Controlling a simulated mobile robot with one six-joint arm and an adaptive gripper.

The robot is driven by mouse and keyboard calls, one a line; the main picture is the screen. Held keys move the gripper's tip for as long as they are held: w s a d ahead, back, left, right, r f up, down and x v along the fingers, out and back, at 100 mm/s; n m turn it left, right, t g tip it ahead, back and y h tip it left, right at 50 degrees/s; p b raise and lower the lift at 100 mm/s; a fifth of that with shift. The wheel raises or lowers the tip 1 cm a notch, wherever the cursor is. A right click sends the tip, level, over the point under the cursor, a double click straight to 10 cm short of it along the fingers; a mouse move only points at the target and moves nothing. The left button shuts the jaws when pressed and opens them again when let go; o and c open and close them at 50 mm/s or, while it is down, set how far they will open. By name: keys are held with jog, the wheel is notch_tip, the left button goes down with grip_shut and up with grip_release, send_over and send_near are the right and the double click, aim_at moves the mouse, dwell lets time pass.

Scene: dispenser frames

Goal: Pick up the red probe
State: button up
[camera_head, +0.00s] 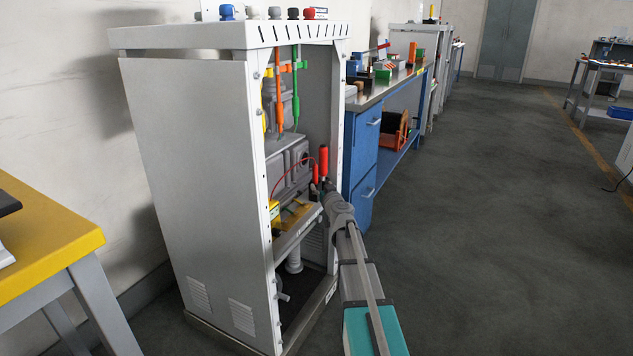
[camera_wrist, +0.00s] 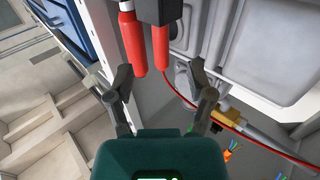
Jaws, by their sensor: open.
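Two slim red probe bodies show side by side in the wrist view, a left one (camera_wrist: 132,42) with a pale band near its top and a right one (camera_wrist: 161,48) below a black block (camera_wrist: 160,10). In the head view the red probe (camera_head: 323,160) stands upright at the cabinet's open front. A thin red cable (camera_wrist: 178,92) runs from the right one to the lower right. My gripper (camera_wrist: 161,76) is open, its fingers apart near the lower ends of the red bodies. Nothing is held. In the head view my gripper (camera_head: 326,189) is partly hidden by my arm.
The grey cabinet (camera_head: 195,170) has side posts close to my gripper. Green (camera_head: 296,95) and orange (camera_head: 279,100) probes hang higher inside. A blue workbench (camera_head: 364,140) stands behind to the right. The floor (camera_head: 480,220) to the right is clear.

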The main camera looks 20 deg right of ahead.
aim_at(316, 178)
jog(key=shift+w+d, duration=0.15)
jog(key=shift+w, duration=1.2)
jog(key=shift+w+d, duration=0.15)
jog(key=shift+w, duration=1.15)
jog(key=shift+w+d, duration=0.1)
jog(key=shift+w, duration=1.2)
grip_shut()
